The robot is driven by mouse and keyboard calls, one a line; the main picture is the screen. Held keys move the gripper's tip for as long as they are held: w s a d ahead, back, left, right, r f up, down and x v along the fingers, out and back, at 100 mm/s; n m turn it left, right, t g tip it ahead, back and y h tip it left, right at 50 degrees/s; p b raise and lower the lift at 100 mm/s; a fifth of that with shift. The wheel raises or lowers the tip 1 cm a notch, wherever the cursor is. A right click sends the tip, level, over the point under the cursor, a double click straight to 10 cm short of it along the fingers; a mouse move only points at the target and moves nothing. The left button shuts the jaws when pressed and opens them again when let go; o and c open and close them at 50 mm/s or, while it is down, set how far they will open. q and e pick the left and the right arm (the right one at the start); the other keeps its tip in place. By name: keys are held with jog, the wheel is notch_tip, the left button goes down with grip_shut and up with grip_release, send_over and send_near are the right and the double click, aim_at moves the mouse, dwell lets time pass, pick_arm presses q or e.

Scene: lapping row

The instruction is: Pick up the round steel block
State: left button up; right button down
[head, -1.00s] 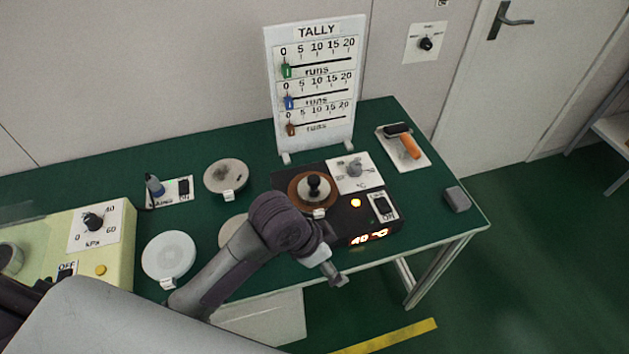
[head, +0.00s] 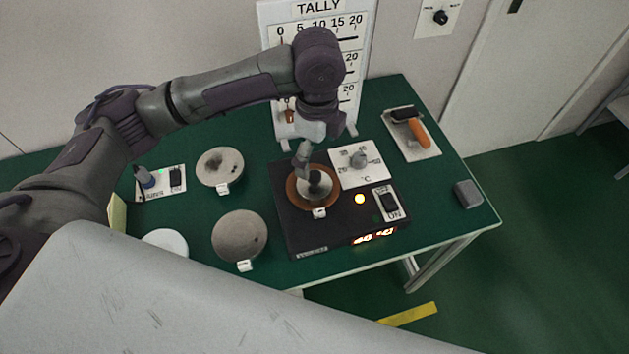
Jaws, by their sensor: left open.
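The round steel block (head: 314,193), a silvery disc with a black knob on top, sits on the brown round plate (head: 293,188) of the black heater box. A small white tag hangs at its front edge. My left gripper (head: 316,160) is open and points down just above and behind the knob, partly covering it. I cannot tell whether a finger touches the knob. My right gripper is not in view.
Two round grey plates (head: 240,235) with white tags and a white disc (head: 166,241) lie left of the heater box (head: 330,235). A dial card (head: 357,161) and ON switch (head: 387,203) are close right. The tally board (head: 283,125) stands behind; a grey block (head: 467,194) lies right.

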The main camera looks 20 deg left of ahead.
aim_at(315, 175)
pick_arm(q)
notch_tip(315, 175, down, 4)
jog(key=shift+f, duration=0.25)
jog(key=f, duration=0.2)
jog(key=f+p, duration=0.1)
jog(key=f, duration=0.1)
jog(key=shift+s+a, duration=0.2)
jog(key=shift+s, duration=0.05)
jog(key=shift+w+f, duration=0.1)
jog(key=shift+f, duration=0.45)
jog(key=c, duration=1.6)
jog(key=shift+r, duration=0.1)
jog(key=shift+c, duration=0.5)
